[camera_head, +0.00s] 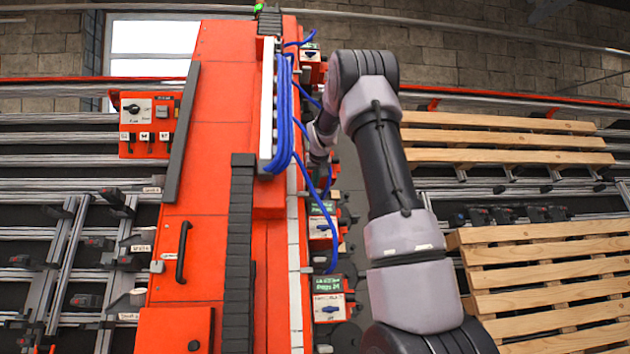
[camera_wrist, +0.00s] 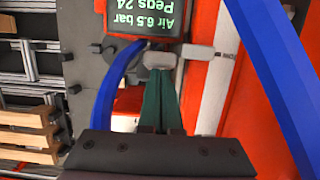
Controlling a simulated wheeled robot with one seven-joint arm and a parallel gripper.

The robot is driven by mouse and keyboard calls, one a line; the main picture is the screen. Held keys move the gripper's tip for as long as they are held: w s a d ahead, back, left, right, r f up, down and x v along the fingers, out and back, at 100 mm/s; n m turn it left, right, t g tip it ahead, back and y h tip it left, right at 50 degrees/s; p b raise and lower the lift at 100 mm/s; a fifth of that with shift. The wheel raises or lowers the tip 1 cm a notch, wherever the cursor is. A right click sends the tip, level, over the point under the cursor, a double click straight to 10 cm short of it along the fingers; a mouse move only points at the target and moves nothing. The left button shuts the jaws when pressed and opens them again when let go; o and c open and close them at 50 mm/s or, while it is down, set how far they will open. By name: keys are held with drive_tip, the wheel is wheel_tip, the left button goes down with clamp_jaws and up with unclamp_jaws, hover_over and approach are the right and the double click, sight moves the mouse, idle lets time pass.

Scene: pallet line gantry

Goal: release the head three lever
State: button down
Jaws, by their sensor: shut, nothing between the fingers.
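My gripper (camera_wrist: 162,92) is in the wrist view, its two green fingers together and empty. Their far ends meet or overlap a pale grey block below a dark label plate (camera_wrist: 138,16) reading "Air 6.5 bar, Pegs 24"; I cannot tell whether they touch. No head three lever can be made out there. In the head view, head units with blue levers line the red gantry's right side: a near one (camera_head: 328,308), a middle one (camera_head: 321,228) and a far one (camera_head: 310,54). I cannot read which is head three. My gripper is hidden in that view.
Blue hoses (camera_head: 284,120) loop along the red gantry (camera_head: 205,180); one (camera_wrist: 118,85) passes left of my fingers and another (camera_wrist: 275,75) right. Wooden pallets (camera_head: 545,255) lie on the right rails. A control box (camera_head: 150,125) stands at left.

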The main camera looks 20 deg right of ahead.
drive_tip(key=shift+s+a+f, duration=0.1)
drive_tip(key=shift+s+f, duration=0.15)
drive_tip(key=shift+f, duration=0.3)
drive_tip(key=shift+s+a+f, duration=0.1)
drive_tip(key=shift+s+f, duration=0.15)
drive_tip(key=shift+f, duration=0.25)
drive_tip(key=shift+s+a+f, duration=0.1)
drive_tip(key=shift+s+f, duration=0.1)
drive_tip(key=shift+f, duration=0.55)
drive_tip(key=shift+s+f, duration=0.2)
drive_tip(key=shift+f, duration=0.55)
drive_tip(key=shift+r, duration=0.1)
wheel_tip(320, 180, up, 6)
drive_tip(key=s+a+r, duration=0.2)
drive_tip(key=s, duration=0.7)
drive_tip(key=shift+a, duration=0.3)
drive_tip(key=shift+s, duration=0.1)
